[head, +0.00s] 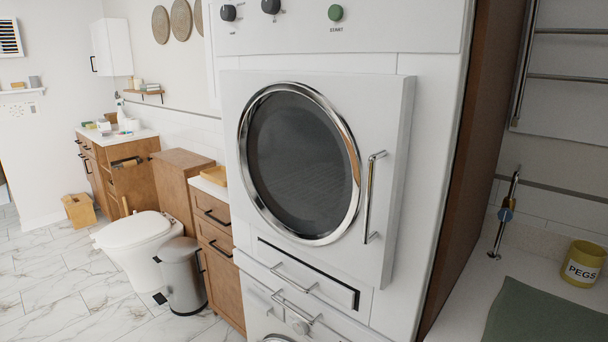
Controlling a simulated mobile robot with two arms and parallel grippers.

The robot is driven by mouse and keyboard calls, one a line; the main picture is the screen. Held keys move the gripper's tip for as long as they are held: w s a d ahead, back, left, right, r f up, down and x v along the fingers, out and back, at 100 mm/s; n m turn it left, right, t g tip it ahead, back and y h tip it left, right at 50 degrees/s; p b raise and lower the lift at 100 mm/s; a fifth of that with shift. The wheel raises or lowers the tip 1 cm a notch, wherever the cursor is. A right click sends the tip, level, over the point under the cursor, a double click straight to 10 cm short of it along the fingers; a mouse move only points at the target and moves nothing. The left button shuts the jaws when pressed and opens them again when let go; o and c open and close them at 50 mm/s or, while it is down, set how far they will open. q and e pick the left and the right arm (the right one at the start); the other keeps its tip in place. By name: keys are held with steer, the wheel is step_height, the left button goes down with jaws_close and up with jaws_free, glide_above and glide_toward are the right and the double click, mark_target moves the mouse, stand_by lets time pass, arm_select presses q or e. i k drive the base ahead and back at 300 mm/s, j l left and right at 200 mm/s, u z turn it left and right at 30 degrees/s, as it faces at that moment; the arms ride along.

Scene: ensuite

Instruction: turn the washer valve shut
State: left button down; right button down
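A thin metal pipe (502,232) rises at a slant from the pale counter at the right, close to the wall. A valve (507,212) with a small blue part and a brass-coloured part sits partway up this pipe. It is too small to tell whether the valve is open or shut. The white front-loading machine (405,120) with a round dark glass door fills the middle of the view, and its door is shut. Neither of my grippers shows in the head view.
On the right counter stand a yellow PEGS pot (583,265) and a green cloth (545,312). A brown side panel (478,140) separates the machine from the counter. Left are a toilet (135,232), a bin (182,275) and wooden cabinets (220,265).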

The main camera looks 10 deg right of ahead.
mark_target(504, 215)
steer(key=z, duration=1.5)
steer(key=i+l+z, duration=0.5)
steer(key=l+z, duration=0.2)
